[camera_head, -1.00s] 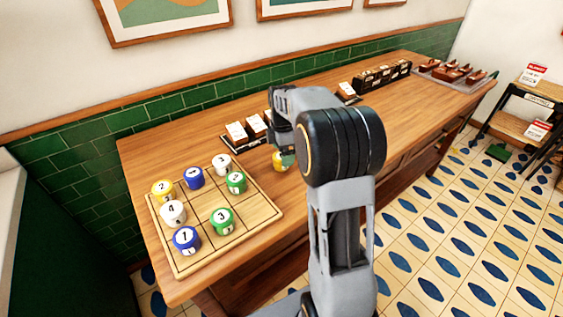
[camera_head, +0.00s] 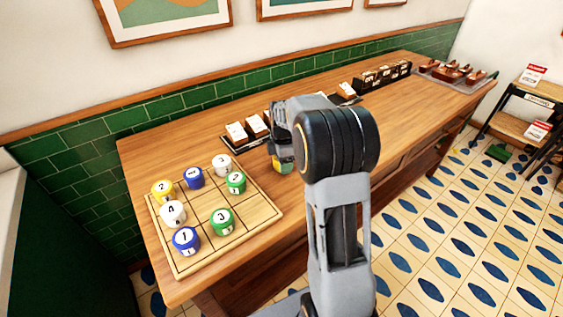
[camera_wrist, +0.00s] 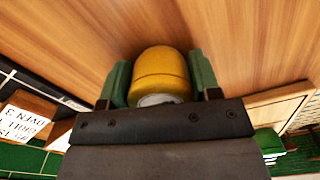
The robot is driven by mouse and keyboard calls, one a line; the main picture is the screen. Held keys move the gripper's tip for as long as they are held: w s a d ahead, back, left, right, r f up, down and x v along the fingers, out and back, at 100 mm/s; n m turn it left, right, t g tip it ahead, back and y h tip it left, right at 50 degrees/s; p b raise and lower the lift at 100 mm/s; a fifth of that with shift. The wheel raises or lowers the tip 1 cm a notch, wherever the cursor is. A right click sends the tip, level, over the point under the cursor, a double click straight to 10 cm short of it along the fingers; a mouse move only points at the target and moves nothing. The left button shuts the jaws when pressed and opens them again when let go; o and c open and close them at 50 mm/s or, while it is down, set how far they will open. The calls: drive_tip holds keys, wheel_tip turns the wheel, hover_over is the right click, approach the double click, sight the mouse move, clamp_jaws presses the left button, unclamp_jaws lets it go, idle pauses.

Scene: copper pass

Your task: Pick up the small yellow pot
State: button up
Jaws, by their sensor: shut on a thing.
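The small yellow pot (camera_wrist: 160,72) sits between the green-padded fingers of my gripper (camera_wrist: 162,85) in the wrist view. The fingers are shut on its sides. In the head view my gripper (camera_head: 283,166) is over the wooden table, just right of the gridded board, and hides most of the pot. Whether the pot touches the table or is lifted I cannot tell. Another yellow pot (camera_head: 162,189), marked 2, stands on the board's left side.
The gridded wooden board (camera_head: 252,210) holds several numbered pots, including a green one (camera_head: 221,221) and a blue one (camera_head: 186,240). Card-topped dark stands (camera_head: 236,132) line the wall side. A tray (camera_head: 476,84) of brown items is at the far end.

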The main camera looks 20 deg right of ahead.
drive_tip(key=c, duration=0.4)
drive_tip(key=shift+r, duration=0.15)
